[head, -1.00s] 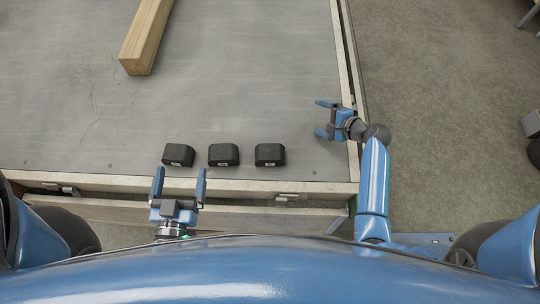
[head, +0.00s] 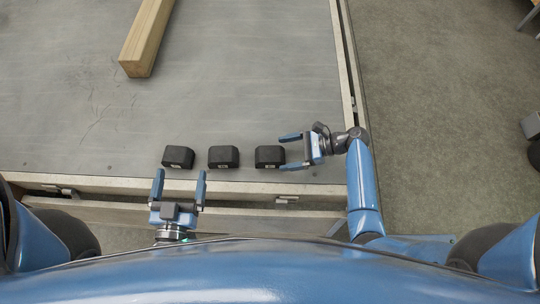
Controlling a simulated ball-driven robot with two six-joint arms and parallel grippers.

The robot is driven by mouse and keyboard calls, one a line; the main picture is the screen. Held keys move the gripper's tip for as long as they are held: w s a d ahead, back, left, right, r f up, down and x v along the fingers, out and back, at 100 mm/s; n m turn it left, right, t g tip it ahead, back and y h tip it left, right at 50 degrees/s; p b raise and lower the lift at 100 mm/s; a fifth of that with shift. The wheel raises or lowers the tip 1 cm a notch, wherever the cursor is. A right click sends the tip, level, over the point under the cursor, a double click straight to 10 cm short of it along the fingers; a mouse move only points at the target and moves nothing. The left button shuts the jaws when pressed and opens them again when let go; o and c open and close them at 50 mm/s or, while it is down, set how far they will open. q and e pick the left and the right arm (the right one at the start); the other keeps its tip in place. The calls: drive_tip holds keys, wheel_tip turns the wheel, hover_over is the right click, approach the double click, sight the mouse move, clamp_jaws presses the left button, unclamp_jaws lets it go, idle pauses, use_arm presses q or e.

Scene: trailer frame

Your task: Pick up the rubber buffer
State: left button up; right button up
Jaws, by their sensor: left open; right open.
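Three black rubber buffers stand in a row on the grey trailer bed near its front edge: a left one (head: 178,157), a middle one (head: 223,157) and a right one (head: 270,156). My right gripper (head: 287,152) is open, pointing left. Its fingertips are at the right end of the right buffer, one toward its far side and one toward its near side; I cannot tell whether they touch it. My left gripper (head: 180,177) is open and empty, pointing away from me over the front edge, just short of the left buffer.
A wooden beam (head: 147,40) lies on the bed at the back. A raised metal rim (head: 240,187) with latches runs along the front, and another rim (head: 345,60) along the right side. The middle of the bed is clear. Carpeted floor lies to the right.

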sight(271, 156)
drive_tip(key=shift+f+x, duration=0.2)
drive_tip(key=shift+x, duration=2.75)
drive_tip(key=shift+d, duration=0.1)
drive_tip(key=c, duration=1.2)
drive_tip(key=shift+r, duration=0.1)
drive_tip(key=shift+c, duration=0.8)
